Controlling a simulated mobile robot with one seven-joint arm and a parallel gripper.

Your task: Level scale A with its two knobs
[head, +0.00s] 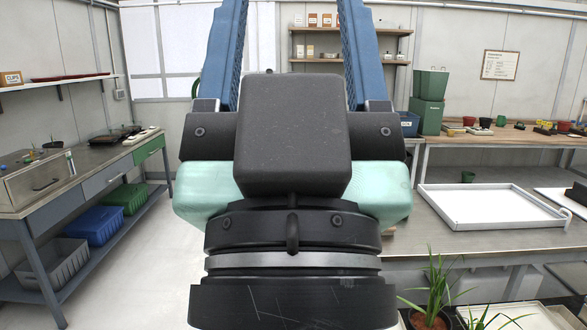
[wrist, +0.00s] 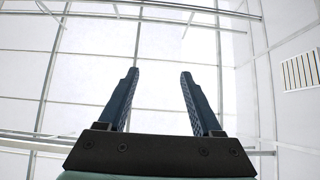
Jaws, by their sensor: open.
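My gripper (head: 293,55) fills the middle of the head view, pointing up and away, with two blue fingers set wide apart. In the wrist view, my gripper (wrist: 158,75) shows both blue fingers apart, with nothing between them. Behind them are only the pale ceiling and its beams. I cannot make out scale A or its knobs for certain in either view. My arm and gripper hide the middle of the room.
A white tray (head: 428,188) lies on the right-hand bench. A wooden bench (head: 500,137) runs behind it. A left bench (head: 100,170) holds trays and small plants. Potted plants (head: 430,318) stand at the lower right. Open floor (head: 140,260) shows left of my arm.

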